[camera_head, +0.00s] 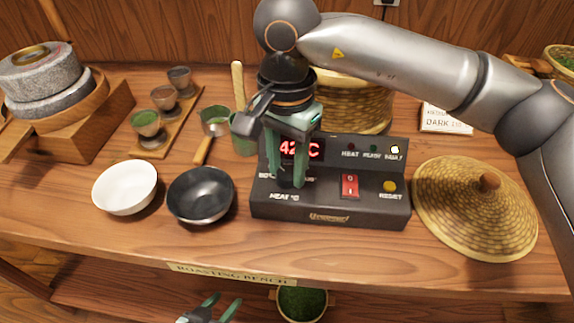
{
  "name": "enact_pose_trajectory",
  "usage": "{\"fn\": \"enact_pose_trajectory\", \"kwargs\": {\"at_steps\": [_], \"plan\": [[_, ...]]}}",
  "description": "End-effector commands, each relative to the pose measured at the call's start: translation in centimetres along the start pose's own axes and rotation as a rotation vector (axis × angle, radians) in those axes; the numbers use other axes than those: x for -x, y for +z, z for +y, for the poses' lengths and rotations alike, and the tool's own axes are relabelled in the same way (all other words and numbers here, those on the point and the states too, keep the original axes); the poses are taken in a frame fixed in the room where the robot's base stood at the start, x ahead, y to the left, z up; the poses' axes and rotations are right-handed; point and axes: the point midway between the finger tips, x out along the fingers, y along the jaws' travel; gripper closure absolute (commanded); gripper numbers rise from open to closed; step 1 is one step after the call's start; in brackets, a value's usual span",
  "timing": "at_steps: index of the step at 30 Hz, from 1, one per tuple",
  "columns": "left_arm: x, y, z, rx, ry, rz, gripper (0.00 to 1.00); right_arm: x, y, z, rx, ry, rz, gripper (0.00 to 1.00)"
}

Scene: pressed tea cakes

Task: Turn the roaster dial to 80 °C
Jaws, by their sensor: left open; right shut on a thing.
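The black roaster control box (330,213) sits at the middle front of the bench. Its red display (316,149) is partly covered by my gripper; "42" and "C" show. The dial lies at the box's left, above the "HEAT °C" label, and is mostly hidden behind my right gripper. My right gripper (287,183) points down with its green fingers shut on the dial. A red switch (350,186) and a yellow reset button (390,187) are to the right of it. My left gripper (222,308) is open and empty at the bottom edge, below the bench front.
A white bowl (126,188) and a black bowl (201,196) stand left of the box. A woven conical lid (470,215) lies to the right. A woven basket (352,105) stands behind the box. A stone mill (42,85) is at far left.

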Motion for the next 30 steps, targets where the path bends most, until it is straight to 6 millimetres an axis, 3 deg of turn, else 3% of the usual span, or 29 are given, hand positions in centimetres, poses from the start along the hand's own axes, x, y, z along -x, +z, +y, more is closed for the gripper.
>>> {"fn": "enact_pose_trajectory", "kwargs": {"at_steps": [15,30], "plan": [[-0.11,0.52,-0.11,0.0,-0.002,-0.005,0.5,0.0,0.05,0.0,0.408,0.0,-0.001,1.0],[-0.15,0.67,-0.16,0.001,-0.003,-0.007,0.5,0.0,0.06,0.01,0.532,0.001,-0.001,1.0]]}}
